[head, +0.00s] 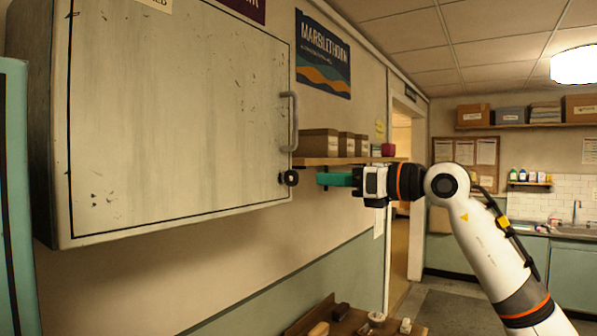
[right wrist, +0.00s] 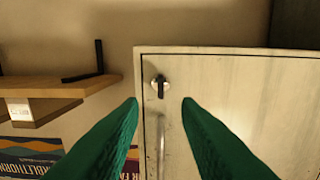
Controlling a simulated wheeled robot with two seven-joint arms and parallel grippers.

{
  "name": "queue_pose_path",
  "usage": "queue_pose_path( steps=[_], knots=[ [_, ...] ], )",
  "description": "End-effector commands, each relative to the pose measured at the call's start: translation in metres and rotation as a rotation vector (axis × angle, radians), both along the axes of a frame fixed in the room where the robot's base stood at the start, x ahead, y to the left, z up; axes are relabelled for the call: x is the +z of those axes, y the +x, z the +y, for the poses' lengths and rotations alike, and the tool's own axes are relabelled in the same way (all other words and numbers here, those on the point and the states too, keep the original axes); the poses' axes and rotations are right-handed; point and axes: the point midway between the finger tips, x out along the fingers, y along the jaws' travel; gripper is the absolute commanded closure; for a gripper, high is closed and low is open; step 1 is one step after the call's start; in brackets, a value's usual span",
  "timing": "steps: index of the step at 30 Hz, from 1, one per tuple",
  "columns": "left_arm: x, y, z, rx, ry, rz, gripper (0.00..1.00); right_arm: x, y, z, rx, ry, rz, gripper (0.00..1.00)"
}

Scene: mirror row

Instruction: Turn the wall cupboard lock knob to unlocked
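The wall cupboard (head: 180,110) hangs at the left in the head view, its pale, worn door shut. Its lock knob (head: 290,178) is a small dark knob at the door's lower right corner. In the right wrist view the knob (right wrist: 161,86) shows a black bar, upright in the picture, on a round light base. My right gripper (head: 320,179) has green fingers pointing at the knob, a short gap away. In the right wrist view its fingers (right wrist: 160,100) are apart, with the knob showing between them and nothing held. My left gripper is out of view.
A grey door handle (head: 290,120) stands just above the knob. A wooden shelf (head: 345,161) with boxes is on the wall beside the cupboard, just above my right gripper. A wooden surface with small items (head: 340,322) lies below.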

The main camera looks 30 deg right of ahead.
Motion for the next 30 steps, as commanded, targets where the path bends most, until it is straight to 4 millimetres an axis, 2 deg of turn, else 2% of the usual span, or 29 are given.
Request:
queue_pose_path(
  steps=[1,6,12,17,25,30],
  knots=[
    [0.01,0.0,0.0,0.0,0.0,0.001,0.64,0.005,0.011,0.005,0.004,0.002,0.002,0.7],
    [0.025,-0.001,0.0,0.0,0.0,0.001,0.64,0.005,0.042,0.019,0.005,0.003,0.001,0.7],
    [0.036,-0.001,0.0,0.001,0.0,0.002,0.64,0.003,0.068,0.028,0.003,0.001,-0.001,0.7],
    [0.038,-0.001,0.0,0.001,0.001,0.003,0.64,0.001,0.076,0.032,0.002,0.001,-0.001,0.7],
    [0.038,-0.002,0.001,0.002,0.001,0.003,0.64,0.0,0.076,0.032,0.002,0.002,-0.001,0.7],
    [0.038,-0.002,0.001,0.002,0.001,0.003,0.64,0.0,0.076,0.032,0.002,0.002,-0.001,0.98]
  ],
)
